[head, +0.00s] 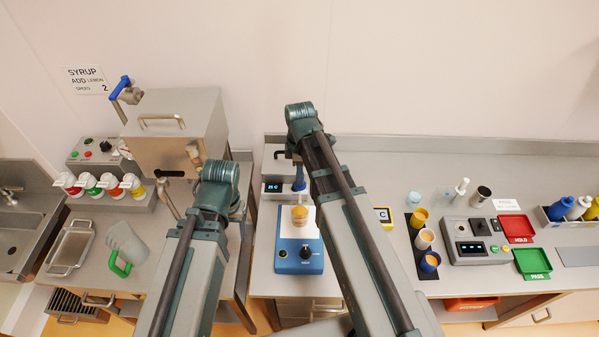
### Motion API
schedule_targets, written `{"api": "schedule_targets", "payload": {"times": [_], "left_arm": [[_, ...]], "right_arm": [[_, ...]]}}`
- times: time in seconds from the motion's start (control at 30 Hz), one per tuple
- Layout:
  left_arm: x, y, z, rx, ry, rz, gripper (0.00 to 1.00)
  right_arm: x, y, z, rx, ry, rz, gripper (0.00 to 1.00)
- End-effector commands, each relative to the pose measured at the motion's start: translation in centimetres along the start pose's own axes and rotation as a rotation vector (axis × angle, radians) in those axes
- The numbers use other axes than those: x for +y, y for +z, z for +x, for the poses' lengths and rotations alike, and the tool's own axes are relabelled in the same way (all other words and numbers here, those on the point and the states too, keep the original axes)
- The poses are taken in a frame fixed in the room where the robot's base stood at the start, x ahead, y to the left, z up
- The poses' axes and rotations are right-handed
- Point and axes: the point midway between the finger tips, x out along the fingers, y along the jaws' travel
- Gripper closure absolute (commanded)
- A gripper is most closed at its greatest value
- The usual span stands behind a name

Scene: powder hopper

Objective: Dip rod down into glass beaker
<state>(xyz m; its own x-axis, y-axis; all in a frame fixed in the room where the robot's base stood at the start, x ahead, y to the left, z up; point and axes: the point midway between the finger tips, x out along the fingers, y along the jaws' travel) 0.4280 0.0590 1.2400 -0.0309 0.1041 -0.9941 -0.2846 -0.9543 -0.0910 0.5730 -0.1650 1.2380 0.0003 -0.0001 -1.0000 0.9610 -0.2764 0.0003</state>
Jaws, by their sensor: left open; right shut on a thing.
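The glass beaker (300,215) holds amber contents and stands on the white top of a blue stirrer unit (298,257). Above it is a slim upright blue part (299,179), which appears to be the rod or its holder. My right gripper (288,156) is mostly hidden behind its arm and is shut on the upper end of this part, above the beaker. Whether the lower tip is inside the beaker cannot be made out. My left arm reaches in at the left, and its gripper is hidden behind the arm.
A small display unit (273,187) stands left of the rod. A steel hopper (175,135) is at the left, near bottles and a clear jug (127,243). Amber cups (424,238) and a console (475,242) with red and green trays are at the right.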

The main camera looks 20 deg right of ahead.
Motion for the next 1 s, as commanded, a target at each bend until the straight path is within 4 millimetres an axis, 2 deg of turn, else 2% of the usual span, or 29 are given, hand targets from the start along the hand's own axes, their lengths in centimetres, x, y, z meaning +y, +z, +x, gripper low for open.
{"api": "schedule_targets", "payload": {"times": [0.63,0.8,1.0], "left_arm": [[0.6,-0.6,7.9,0.003,-0.004,0.036,0.3],[0.7,-0.6,8.9,0.003,-0.004,0.034,0.3],[0.7,-0.6,8.9,0.004,-0.004,0.034,0.3]], "right_arm": [[0.0,0.0,8.0,0.0,0.0,0.0,1.0],[0.0,0.0,9.0,0.0,0.0,0.0,1.0],[0.0,0.0,9.0,0.0,0.0,0.0,1.0]]}}
